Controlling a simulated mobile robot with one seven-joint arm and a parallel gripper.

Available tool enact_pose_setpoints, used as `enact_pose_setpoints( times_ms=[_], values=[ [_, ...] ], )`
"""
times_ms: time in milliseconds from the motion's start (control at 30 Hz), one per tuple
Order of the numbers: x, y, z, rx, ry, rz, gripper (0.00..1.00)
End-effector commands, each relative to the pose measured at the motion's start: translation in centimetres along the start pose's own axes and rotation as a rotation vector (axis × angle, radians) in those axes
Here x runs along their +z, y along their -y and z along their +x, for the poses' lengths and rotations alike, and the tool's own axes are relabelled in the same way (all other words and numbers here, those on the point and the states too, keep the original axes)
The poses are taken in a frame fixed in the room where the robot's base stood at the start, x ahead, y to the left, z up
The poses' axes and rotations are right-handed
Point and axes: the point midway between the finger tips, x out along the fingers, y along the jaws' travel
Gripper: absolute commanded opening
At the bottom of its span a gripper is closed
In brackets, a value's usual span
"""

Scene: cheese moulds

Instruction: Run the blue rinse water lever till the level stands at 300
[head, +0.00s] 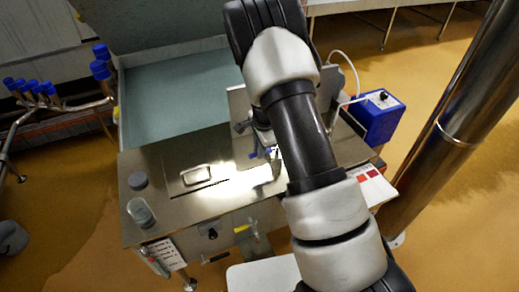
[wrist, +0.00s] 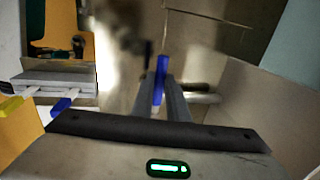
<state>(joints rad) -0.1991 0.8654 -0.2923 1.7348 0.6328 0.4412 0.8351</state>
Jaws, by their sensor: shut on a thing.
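A blue lever (wrist: 161,78) stands between the two fingers of my gripper (wrist: 161,98) in the wrist view, and the fingers are shut on it. In the head view blue parts (head: 268,153) show on the steel bench beside my arm, which hides most of the gripper. A second blue lever (wrist: 66,103) and a yellow lever (wrist: 12,106) sit on a metal block at the left of the wrist view, apart from the gripper. A white marked strip (head: 165,256) is on the bench's front left; its marks are too small to read.
The steel bench (head: 150,165) carries a clear jar (head: 141,212), a grey round piece (head: 138,181) and a handled plate (head: 196,175). A yellow-handled fitting (head: 243,229) is on its front. A blue box (head: 378,116) stands at the back right. A steel column (head: 455,135) rises at the right.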

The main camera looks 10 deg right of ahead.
Motion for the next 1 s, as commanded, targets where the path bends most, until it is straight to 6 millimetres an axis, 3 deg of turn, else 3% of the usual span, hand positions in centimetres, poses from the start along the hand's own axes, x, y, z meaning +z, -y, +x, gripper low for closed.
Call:
enact_pose_setpoints(
  times_ms=[267,1000],
  values=[
    [-0.2,-0.8,0.1,-0.002,0.021,-0.101,0.0],
    [-2.0,-4.3,-0.7,-0.001,0.129,-0.652,0.0]
  ],
)
